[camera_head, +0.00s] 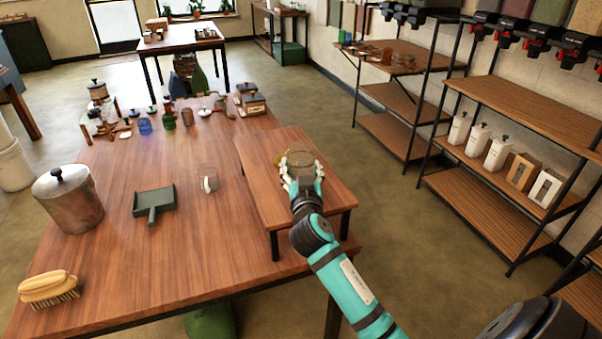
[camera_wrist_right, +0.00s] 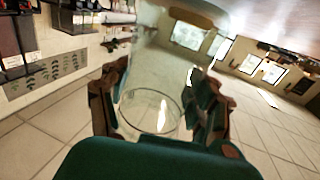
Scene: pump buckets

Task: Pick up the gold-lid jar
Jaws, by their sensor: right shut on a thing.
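A clear glass jar (camera_head: 301,158) with a yellowish top is at my right gripper (camera_head: 303,180), over the small raised wooden stand on the right of the table. In the right wrist view the clear jar (camera_wrist_right: 152,108) sits between the two fingers of my right gripper (camera_wrist_right: 158,100), which is shut on it. A tan-gold edge (camera_wrist_right: 197,12) shows at the top of that view, probably its lid. The fingers hide part of the jar in the head view. I cannot tell whether its base touches the stand. My left gripper is not in view.
The wooden stand (camera_head: 258,185) is otherwise mostly clear. On the table (camera_head: 150,262) are a metal pot (camera_head: 68,203), a green dustpan (camera_head: 153,203), a brush (camera_head: 49,288) and a clear glass (camera_head: 207,179). Several small jars crowd the far end. Shelves (camera_head: 520,110) stand right.

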